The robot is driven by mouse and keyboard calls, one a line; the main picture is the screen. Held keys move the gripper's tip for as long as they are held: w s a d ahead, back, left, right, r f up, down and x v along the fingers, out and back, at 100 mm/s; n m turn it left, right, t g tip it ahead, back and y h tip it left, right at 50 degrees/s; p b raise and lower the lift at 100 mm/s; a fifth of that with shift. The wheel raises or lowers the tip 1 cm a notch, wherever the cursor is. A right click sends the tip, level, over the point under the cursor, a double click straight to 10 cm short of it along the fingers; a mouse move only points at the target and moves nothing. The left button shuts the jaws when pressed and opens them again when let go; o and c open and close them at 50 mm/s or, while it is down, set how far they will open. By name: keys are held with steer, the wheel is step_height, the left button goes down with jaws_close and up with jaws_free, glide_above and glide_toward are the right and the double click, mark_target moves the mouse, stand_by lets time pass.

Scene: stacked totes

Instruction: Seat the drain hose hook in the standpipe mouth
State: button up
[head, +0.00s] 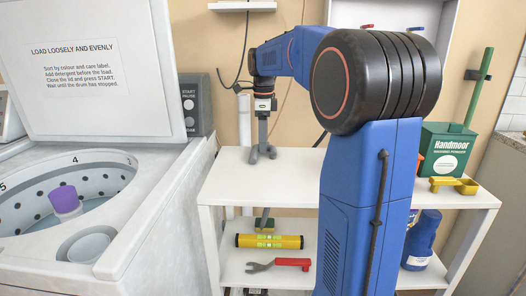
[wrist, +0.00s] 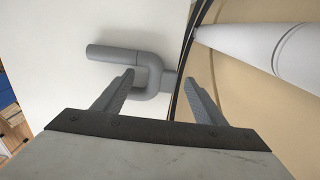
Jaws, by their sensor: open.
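The grey drain hose hook (head: 254,156) lies on the white top shelf near its back edge. In the wrist view the hook (wrist: 103,53) is a bent grey tube with a straight end pointing left and a U-bend. My gripper (head: 263,138) points down above the hook. In the wrist view my gripper (wrist: 160,77) is open, its ribbed fingers apart, with part of the U-bend showing between them; I see no grip on it. The white standpipe (head: 244,112) stands upright behind the shelf. It also shows at the upper right of the wrist view (wrist: 265,45); its opening is not clearly visible.
A washer (head: 150,225) with its lid up is at left. The shelf (head: 225,180) has clear space left of my arm. A green box (head: 448,150) and yellow tool (head: 455,185) stand at right. A dark hose or cable (wrist: 181,75) runs beside the standpipe.

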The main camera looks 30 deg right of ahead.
steer(key=shift+c, duration=0.6)
steer(key=c, duration=1.1)
steer(key=shift+o, duration=0.2)
